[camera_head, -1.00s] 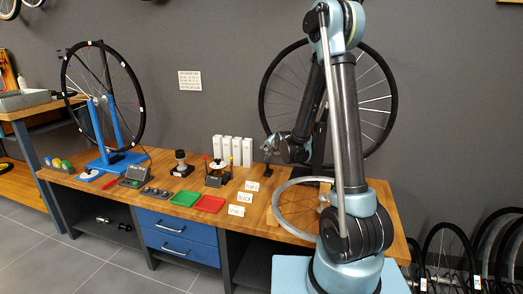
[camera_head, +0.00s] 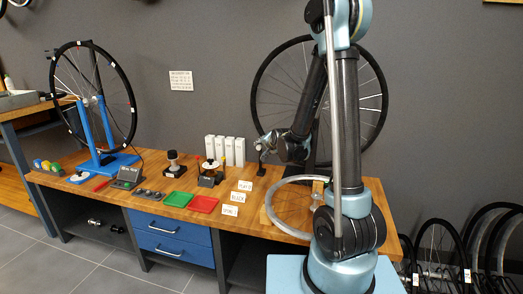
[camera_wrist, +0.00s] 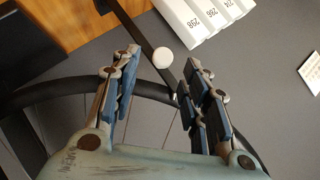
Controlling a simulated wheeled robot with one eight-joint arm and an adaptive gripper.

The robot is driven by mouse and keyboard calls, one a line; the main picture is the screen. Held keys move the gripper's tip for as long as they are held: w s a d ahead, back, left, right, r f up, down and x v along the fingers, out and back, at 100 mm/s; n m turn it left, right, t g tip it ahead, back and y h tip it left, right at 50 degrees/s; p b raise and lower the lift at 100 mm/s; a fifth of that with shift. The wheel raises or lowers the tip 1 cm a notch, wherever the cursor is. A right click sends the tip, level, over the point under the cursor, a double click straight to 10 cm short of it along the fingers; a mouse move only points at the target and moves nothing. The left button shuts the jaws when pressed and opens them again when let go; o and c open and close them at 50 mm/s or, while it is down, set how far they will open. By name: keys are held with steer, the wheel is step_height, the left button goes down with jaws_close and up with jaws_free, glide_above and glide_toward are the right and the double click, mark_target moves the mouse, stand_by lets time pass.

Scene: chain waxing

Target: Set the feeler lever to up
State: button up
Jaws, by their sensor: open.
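A dark bar with a white round knob (camera_wrist: 162,58) shows in the wrist view; it looks like the feeler lever. The bar runs from the top left down towards my right finger. My gripper (camera_wrist: 160,78) is open, and the knob appears between its two fingertips with nothing held. I cannot tell how far the knob is from the fingers. In the head view my gripper (camera_head: 266,146) is at the right part of the bench, in front of the large wheel (camera_head: 258,95). The lever is too small there to make out its position.
White boxes (camera_wrist: 200,18) stand close to the bar; they also show in the head view (camera_head: 229,151). A wheel rim (camera_head: 290,236) lies at the right.

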steer(key=v, duration=0.7)
steer(key=shift+d, duration=0.25)
steer(key=s+d+f+n+g+h, duration=0.1)
steer(key=s+d, duration=0.5)
steer(key=s, duration=0.6)
steer(key=s+d+f+n+g+h, duration=0.2)
steer(key=s+d+g, duration=0.3)
steer(key=s, duration=0.7)
steer(key=s+d+f+n+g+h, duration=0.1)
steer(key=s+d+n+g, duration=0.1)
steer(key=s+d, duration=0.7)
steer(key=s+n, duration=0.1)
steer(key=s, duration=0.2)
steer(key=shift+s+f+n+g+h, duration=0.2)
steer(key=shift+s+n+g+h, duration=0.1)
steer(key=shift+s+n+g, duration=0.1)
steer(key=shift+w+f, duration=0.2)
steer(key=shift+w, duration=0.3)
